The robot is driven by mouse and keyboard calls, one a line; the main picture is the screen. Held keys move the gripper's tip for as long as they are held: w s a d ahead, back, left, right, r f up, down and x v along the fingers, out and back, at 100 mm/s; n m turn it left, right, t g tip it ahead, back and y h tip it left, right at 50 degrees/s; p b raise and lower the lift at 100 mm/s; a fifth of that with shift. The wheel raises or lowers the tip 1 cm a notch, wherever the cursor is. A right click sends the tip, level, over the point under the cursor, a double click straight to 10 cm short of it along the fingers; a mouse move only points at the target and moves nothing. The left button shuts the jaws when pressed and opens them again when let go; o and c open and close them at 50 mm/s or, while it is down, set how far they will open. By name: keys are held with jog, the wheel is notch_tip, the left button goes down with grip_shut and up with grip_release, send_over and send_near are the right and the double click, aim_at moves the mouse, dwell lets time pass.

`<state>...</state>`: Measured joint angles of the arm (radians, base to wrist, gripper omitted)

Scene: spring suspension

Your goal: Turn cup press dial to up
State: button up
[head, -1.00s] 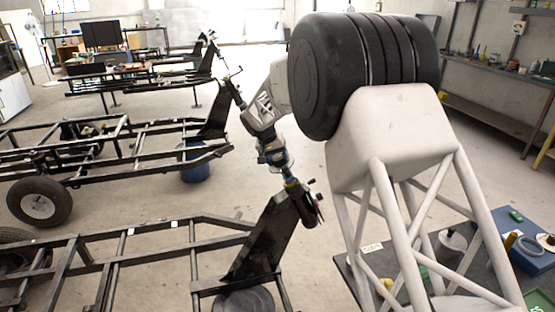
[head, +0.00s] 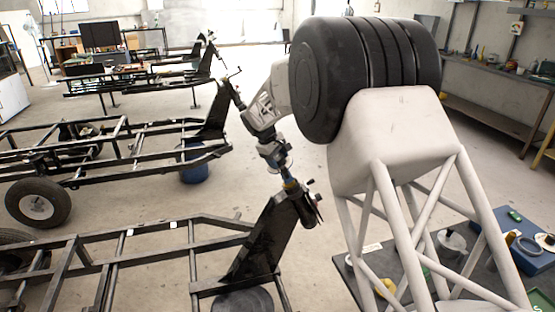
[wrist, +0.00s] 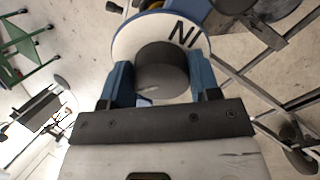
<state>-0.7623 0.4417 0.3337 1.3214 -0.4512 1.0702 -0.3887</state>
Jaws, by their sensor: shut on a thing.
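In the wrist view a dark grey round knob (wrist: 162,68) stands at the centre of a white disc (wrist: 128,42) with black letters reading "NI", cut off or partly hidden. This appears to be the cup press dial. The two blue fingers of my gripper (wrist: 161,80) sit on either side of the knob and are shut on it. In the head view my gripper (head: 276,157) is at the top of a black upright plate (head: 262,240) on the nearest frame. The dial is too small there to read its setting.
Black chassis frames (head: 120,243) fill the left. A dark workbench (head: 355,270) with a blue tray (head: 515,262) and small parts stands at the lower right. A blue drum (head: 194,165) stands behind. Open floor lies between.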

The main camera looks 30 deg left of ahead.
jog(key=n, duration=0.4)
jog(key=shift+w+n, duration=0.1)
jog(key=shift+n, duration=0.2)
jog(key=n, duration=0.4)
jog(key=shift+w, duration=0.1)
jog(key=shift+a+n, duration=0.1)
jog(key=shift+n, duration=0.2)
jog(key=o, duration=0.9)
jog(key=shift+r, duration=0.1)
jog(key=shift+v, duration=3.9)
